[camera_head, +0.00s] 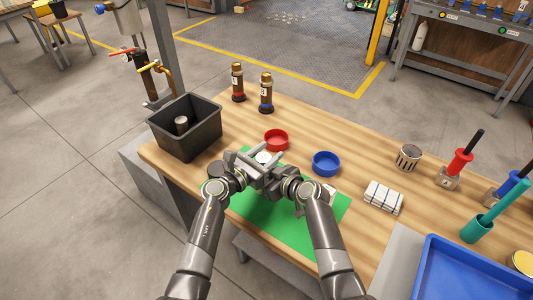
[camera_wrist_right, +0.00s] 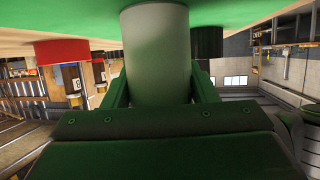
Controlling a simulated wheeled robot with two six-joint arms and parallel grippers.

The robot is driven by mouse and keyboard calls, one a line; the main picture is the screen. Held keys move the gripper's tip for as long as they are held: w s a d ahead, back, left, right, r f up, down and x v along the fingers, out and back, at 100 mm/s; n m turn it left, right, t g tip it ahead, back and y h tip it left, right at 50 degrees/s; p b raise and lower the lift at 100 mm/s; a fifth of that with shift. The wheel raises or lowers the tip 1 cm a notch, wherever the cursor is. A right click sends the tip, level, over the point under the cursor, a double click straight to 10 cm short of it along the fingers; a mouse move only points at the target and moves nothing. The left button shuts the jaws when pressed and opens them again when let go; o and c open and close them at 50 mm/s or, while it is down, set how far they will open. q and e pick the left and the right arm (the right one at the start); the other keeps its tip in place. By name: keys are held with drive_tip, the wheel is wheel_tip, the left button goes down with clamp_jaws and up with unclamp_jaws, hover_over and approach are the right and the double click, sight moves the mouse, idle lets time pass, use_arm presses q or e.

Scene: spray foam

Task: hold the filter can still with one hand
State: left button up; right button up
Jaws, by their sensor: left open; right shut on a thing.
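The filter can, as I take it, is a pale upright cylinder (camera_wrist_right: 155,40) on the green mat in the right wrist view. In the head view only its white top (camera_head: 263,158) shows behind my grippers; the rest is hidden. My right gripper (camera_wrist_right: 160,88) is shut on it, one finger on each side. My left gripper (camera_head: 252,168) is open at the can, overlapping the right gripper in the head view. I cannot tell whether it touches the can. The green mat (camera_head: 300,232) lies under both arms.
A red dish (camera_head: 276,140) and a blue dish (camera_head: 326,164) stand just behind. A black bin (camera_head: 185,140) holds a metal cylinder at left. Two brown bottles (camera_head: 266,93) stand at the back. A folded cloth (camera_head: 383,197), perforated metal can (camera_head: 408,157) and blue tray (camera_head: 470,270) are at right.

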use_arm(q)
drive_tip(key=shift+s+d+f, duration=0.15)
drive_tip(key=shift+s+f, duration=0.15)
drive_tip(key=shift+f, duration=0.15)
use_arm(e)
drive_tip(key=shift+a+r, duration=0.15)
use_arm(q)
drive_tip(key=shift+r, duration=0.2)
drive_tip(key=r+v, duration=0.1)
drive_tip(key=v, duration=1)
drive_tip(key=shift+a, duration=0.5)
use_arm(e)
drive_tip(key=shift+w, duration=0.1)
use_arm(q)
drive_tip(key=shift+r, duration=0.1)
drive_tip(key=shift+s, duration=0.1)
use_arm(e)
drive_tip(key=o, duration=1.3)
drive_tip(key=shift+c, duration=0.2)
